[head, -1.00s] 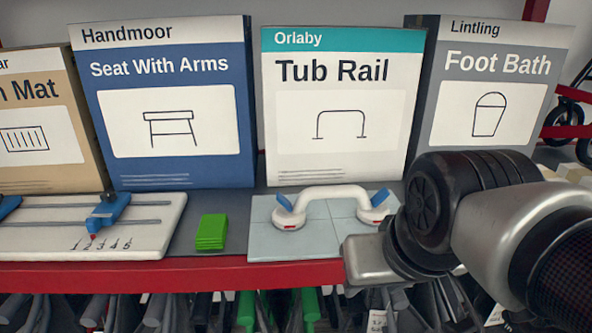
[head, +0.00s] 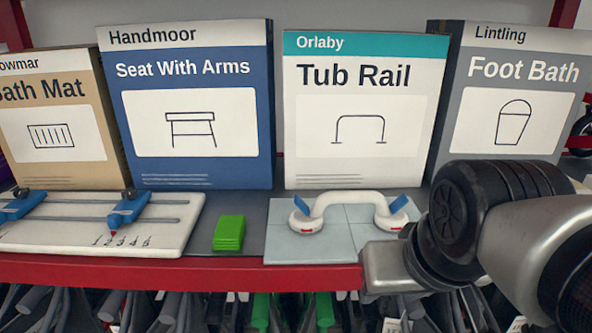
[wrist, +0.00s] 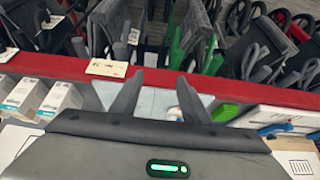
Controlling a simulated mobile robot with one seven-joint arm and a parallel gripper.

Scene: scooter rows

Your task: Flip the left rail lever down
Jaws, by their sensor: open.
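The white tub rail (head: 347,199) is a low arch with a round foot at each end, standing on a pale tiled panel (head: 342,248). The left rail lever (head: 301,206) is a blue tab sticking up at a slant from the left foot. The right lever (head: 398,204) is a similar blue tab, also raised. Both feet show a small red mark. My gripper (wrist: 159,77) is open and empty in the wrist view, with tiles showing between its fingers. A white piece of the rail is partly hidden by one finger. In the head view my arm is right of the rail; its fingers are not visible.
A green block (head: 229,232) sits left of the panel. Further left is a white board (head: 60,237) with blue sliders. Tall boxes, such as the Tub Rail box (head: 365,120), stand behind. The red shelf edge (head: 220,272) runs in front.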

